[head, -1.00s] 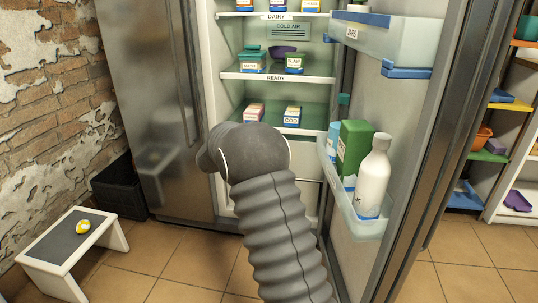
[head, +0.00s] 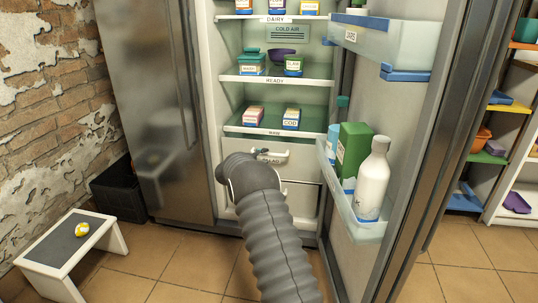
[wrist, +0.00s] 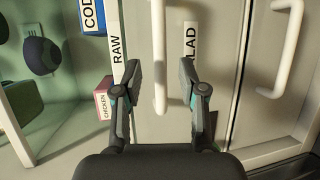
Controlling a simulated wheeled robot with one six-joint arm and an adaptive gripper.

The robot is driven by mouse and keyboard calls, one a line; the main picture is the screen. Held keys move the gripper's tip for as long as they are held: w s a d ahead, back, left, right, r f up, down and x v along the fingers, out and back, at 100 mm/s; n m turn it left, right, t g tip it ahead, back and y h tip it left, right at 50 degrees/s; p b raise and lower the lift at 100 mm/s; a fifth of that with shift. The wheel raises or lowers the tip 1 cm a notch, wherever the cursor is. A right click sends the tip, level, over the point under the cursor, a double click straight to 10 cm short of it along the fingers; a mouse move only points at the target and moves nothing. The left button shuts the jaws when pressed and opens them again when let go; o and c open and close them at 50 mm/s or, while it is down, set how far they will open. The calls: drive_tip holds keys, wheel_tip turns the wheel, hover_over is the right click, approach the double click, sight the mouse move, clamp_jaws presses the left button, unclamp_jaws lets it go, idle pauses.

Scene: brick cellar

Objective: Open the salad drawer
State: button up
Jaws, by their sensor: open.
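The salad drawer (head: 240,152) is a pale front under the lowest shelf of the open fridge, and it looks shut. Its white bar handle (wrist: 158,45) shows between my fingers in the wrist view. My gripper (wrist: 161,82) is open, one finger on each side of the handle's line; I cannot tell whether it touches. A finger partly covers the drawer's label (wrist: 190,40), leaving "LAD" readable. In the head view my arm hides part of the drawer front.
A second drawer with its own handle (wrist: 294,50) lies below. The open fridge door (head: 400,170) stands at right, its bin holding a white bottle (head: 373,180) and a green carton (head: 353,150). A low stool (head: 50,252) stands at left.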

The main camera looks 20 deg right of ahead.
sight(268, 154)
drive_tip(key=shift+x, duration=2.55)
drive_tip(key=shift+c, duration=0.2)
clamp_jaws()
